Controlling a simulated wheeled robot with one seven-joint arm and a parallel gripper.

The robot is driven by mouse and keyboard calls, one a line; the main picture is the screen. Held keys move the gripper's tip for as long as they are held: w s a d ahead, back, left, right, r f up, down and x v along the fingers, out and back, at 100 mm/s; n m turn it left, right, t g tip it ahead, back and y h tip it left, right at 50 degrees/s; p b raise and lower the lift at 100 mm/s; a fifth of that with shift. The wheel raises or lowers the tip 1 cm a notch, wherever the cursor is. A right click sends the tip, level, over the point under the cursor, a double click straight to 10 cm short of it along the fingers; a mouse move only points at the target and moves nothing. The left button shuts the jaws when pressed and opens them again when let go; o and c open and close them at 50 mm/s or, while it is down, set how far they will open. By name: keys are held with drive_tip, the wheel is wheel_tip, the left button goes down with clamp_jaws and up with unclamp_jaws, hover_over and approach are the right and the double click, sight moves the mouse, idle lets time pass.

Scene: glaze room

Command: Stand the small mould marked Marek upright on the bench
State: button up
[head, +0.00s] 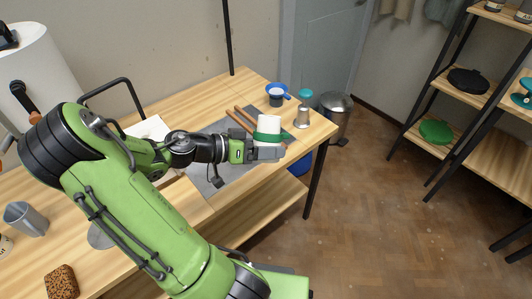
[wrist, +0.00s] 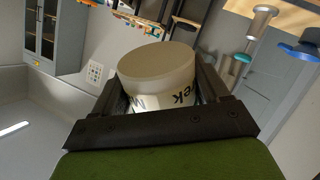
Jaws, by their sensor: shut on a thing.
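The small mould (head: 269,124) is a pale, short cylinder.
Wooden sticks (head: 241,120) lie behind the mould. A blue cup (head: 276,95) and a metal shaker (head: 302,117) stand near the bench's far right end. A grey cup (head: 25,219) and a brown speckled block (head: 62,282) are at left. A bin (head: 336,109) stands beyond the bench.

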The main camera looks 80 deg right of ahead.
drive_tip(key=shift+d+f+m+g+h+b, duration=0.15)
drive_tip(key=shift+f+m+g+h+b, duration=0.3)
drive_tip(key=shift+b, duration=1.1)
drive_tip(key=shift+d+r+m+h+b, duration=0.15)
drive_tip(key=shift+m+h+b, duration=0.3)
drive_tip(key=shift+b, duration=0.5)
drive_tip(key=m+b, duration=0.1)
drive_tip(key=b, duration=0.3)
drive_tip(key=m+g+h+b, duration=0.1)
drive_tip(key=m+b, duration=0.1)
drive_tip(key=b, duration=0.1)
drive_tip(key=shift+d+g+b, duration=0.25)
drive_tip(key=shift+d+b, duration=0.1)
drive_tip(key=shift+r+p, duration=0.55)
drive_tip(key=shift+r, duration=0.2)
drive_tip(key=shift+s+f, duration=0.1)
